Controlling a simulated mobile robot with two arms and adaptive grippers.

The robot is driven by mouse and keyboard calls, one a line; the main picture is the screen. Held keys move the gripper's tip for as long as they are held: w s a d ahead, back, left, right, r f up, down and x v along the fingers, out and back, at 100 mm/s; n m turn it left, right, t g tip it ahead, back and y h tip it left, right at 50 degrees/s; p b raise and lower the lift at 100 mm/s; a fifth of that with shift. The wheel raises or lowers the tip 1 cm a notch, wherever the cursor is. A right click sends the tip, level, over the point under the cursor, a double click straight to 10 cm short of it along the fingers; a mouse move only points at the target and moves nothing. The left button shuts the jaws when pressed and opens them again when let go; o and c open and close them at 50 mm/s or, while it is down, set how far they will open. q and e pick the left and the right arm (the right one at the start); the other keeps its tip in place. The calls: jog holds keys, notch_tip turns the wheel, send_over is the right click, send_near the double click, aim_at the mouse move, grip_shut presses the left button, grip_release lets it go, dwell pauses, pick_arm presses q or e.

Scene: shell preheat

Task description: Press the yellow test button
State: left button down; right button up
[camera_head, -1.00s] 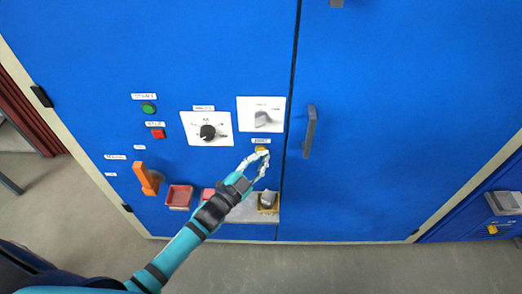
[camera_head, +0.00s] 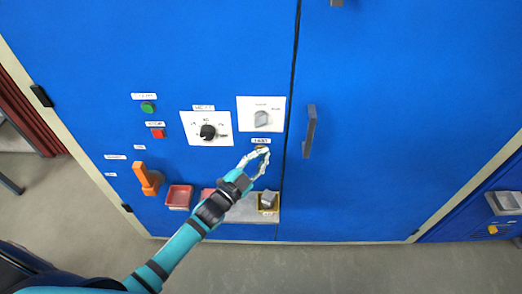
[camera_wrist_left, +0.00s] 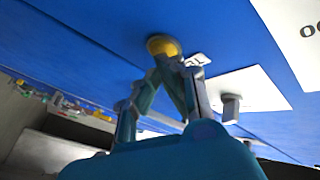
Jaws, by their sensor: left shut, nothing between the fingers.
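The yellow test button (camera_wrist_left: 164,45) is a round button on the blue cabinet front. In the head view only a sliver of yellow shows, under a small white label (camera_head: 261,141). My left gripper (camera_head: 263,150) is shut and empty, with its fingertips right at the button. In the left wrist view the closed fingertips (camera_wrist_left: 172,62) overlap the button's lower edge; I cannot tell whether it is pressed in. My right gripper is not in view.
The panel also holds a green button (camera_head: 148,107), a red button (camera_head: 158,133), a black knob (camera_head: 207,132), a grey knob (camera_head: 261,118) and an orange lever (camera_head: 147,178). A grey door handle (camera_head: 309,131) stands out right of the button. Small trays (camera_head: 179,197) sit below.

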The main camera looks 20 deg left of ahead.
pick_arm(q)
jog(key=shift+w, duration=0.1)
dwell(0.5)
jog(key=shift+s+d+p, duration=0.2)
jog(key=shift+s+p, duration=0.15)
jog(key=shift+s, duration=0.5)
jog(key=s+p, duration=0.1)
jog(key=s, duration=0.1)
jog(key=s+d, duration=0.1)
jog(key=s, duration=0.1)
jog(key=shift+s+d+p, duration=0.2)
jog(key=shift+s+p, duration=0.15)
jog(key=shift+s, duration=0.05)
dwell(0.4)
